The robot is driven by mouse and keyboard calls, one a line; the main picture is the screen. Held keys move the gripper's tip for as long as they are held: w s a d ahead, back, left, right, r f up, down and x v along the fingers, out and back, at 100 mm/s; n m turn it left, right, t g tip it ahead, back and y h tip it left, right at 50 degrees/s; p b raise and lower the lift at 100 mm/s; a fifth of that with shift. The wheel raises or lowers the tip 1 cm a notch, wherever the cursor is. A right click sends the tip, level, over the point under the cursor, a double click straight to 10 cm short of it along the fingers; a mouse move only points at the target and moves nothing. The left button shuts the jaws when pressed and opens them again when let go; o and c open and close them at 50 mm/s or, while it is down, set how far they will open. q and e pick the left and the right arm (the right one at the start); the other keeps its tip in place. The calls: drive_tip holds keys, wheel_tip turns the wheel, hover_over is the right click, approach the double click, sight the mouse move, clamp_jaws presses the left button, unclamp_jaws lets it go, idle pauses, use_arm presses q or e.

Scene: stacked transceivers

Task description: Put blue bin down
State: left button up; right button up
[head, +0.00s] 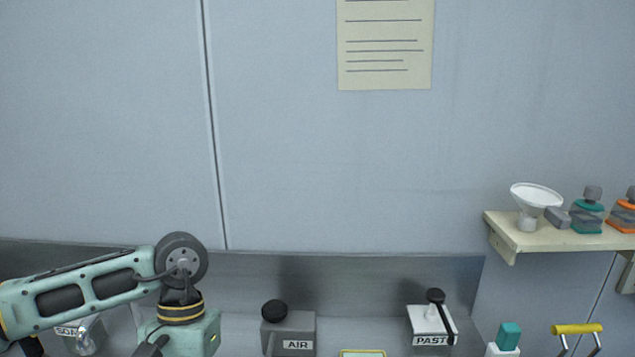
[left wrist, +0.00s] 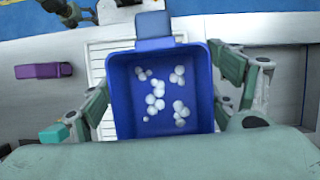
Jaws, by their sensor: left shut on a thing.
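The blue bin (left wrist: 122,100) fills the middle of the left wrist view, seen from above. It is open at the top, has a tab on its far side and holds several small white round pieces (left wrist: 155,96). My left gripper (left wrist: 162,85) is shut on the bin, with one finger against each side. In the head view only the wrist of my left arm shows at the bottom left; its fingers and the bin are below the frame. I cannot tell whether the bin touches the surface under it. My right gripper is in neither view.
A white ribbed surface (left wrist: 104,44) lies under the bin. A purple block (left wrist: 43,71) and a teal piece (left wrist: 54,133) lie to its left. Along the back stand an AIR box (head: 291,328) and a PAST box (head: 422,326). A shelf (head: 520,238) with bottles is at the right.

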use_arm(q)
drive_tip(key=shift+w+r, duration=0.4)
drive_tip(key=shift+r, duration=0.15)
drive_tip(key=s+f, duration=0.3)
drive_tip(key=f, duration=0.1)
drive_tip(key=shift+s+f, duration=0.25)
drive_tip(key=shift+s, duration=0.15)
drive_tip(key=shift+d, duration=0.1)
